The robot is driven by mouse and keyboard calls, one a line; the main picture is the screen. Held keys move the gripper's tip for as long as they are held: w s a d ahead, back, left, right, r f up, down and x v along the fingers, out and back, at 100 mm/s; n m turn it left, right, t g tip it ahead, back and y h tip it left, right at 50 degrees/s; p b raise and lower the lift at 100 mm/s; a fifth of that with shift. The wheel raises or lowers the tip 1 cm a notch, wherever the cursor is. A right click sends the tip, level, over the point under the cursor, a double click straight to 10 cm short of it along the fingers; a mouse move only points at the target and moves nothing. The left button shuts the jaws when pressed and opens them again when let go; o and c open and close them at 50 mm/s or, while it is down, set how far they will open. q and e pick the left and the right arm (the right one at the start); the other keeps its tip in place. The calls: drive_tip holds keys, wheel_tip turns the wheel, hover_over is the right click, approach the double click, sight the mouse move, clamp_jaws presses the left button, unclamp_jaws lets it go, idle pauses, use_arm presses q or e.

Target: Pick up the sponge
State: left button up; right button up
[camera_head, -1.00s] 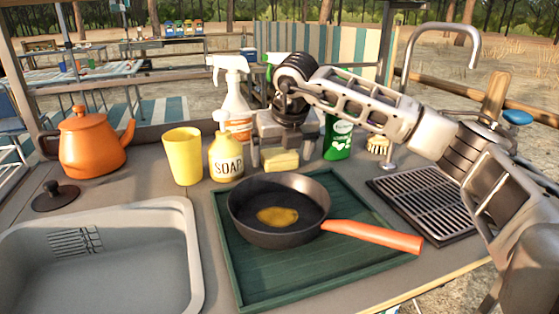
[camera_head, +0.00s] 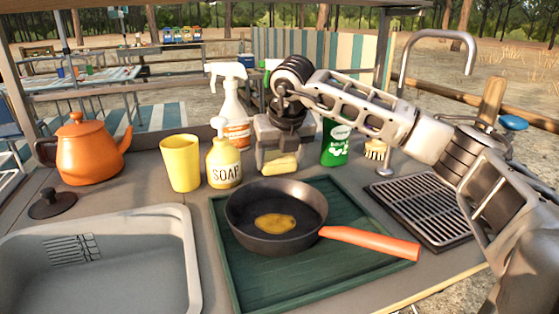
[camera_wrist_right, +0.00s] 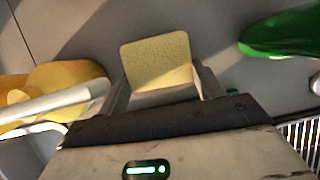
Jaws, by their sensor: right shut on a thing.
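The yellow sponge (camera_head: 283,164) is at the far side of the counter, between the soap bottle and the green bottle. It also shows between the fingers in the right wrist view (camera_wrist_right: 158,62). My right gripper (camera_head: 279,160) reaches down over it from above and is shut on it. The head view does not clearly show whether the sponge touches the counter. My left gripper is not in view.
A yellow soap bottle (camera_head: 223,162), a spray bottle (camera_head: 231,110) and a yellow cup (camera_head: 181,162) stand close left of the gripper. A green bottle (camera_head: 336,143) stands right. A pan (camera_head: 276,215) on a green tray (camera_head: 250,278) lies in front.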

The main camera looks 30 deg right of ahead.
wheel_tip(320, 180, up, 3)
drive_tip(key=shift+f, duration=0.1)
drive_tip(key=s+a+r, duration=0.2)
drive_tip(key=s+r, duration=0.7)
drive_tip(key=s, duration=0.4)
drive_tip(key=shift+s+a+r+p, duration=0.2)
drive_tip(key=shift+s+a+p, duration=0.1)
drive_tip(key=shift+s+p, duration=0.1)
